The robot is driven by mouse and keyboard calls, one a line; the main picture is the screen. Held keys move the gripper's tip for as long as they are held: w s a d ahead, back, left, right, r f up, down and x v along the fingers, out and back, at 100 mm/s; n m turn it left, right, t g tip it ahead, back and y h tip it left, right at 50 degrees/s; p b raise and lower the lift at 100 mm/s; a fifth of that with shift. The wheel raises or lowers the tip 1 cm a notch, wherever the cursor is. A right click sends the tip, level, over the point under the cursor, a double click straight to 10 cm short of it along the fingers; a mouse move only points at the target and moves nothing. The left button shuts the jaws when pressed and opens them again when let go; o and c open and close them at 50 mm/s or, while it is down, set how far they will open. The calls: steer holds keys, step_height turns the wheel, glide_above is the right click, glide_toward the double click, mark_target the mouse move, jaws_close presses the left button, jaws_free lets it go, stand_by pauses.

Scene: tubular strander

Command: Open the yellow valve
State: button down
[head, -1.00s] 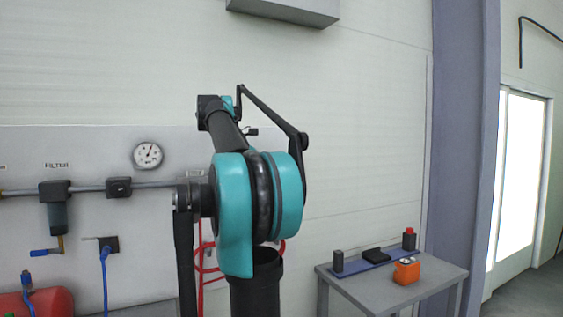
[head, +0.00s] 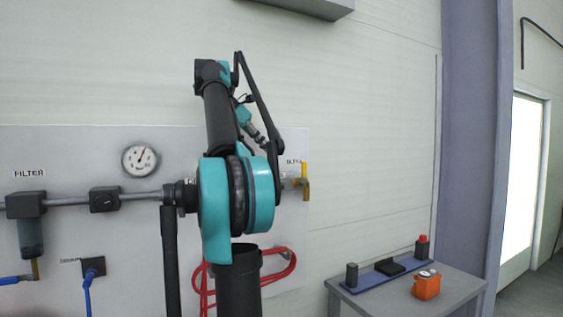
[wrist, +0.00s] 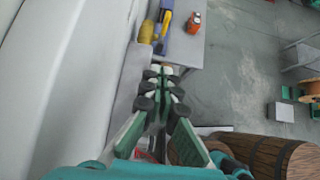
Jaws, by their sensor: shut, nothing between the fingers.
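The yellow valve handle (head: 306,181) is on the wall panel at the end of the grey pipe, just right of my arm, under a partly hidden label. It hangs about vertical. My gripper (wrist: 161,73) shows in the wrist view with its fingers together and nothing between them. In the head view the fingers are hidden behind my arm. In the wrist view a yellow part (wrist: 147,31) lies beyond the fingertips, apart from them; I cannot tell for sure that it is the valve.
A gauge (head: 141,160) and a filter (head: 31,236) are on the panel. A red hose (head: 292,266) hangs below the valve. A grey table (head: 458,292) with an orange device (head: 426,285) stands at the right. A wooden barrel (wrist: 255,153) shows in the wrist view.

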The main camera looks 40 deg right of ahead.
glide_toward(304, 174)
step_height(304, 174, down, 4)
steer(key=shift+d+r, duration=0.1)
steer(key=shift+d, duration=1.65)
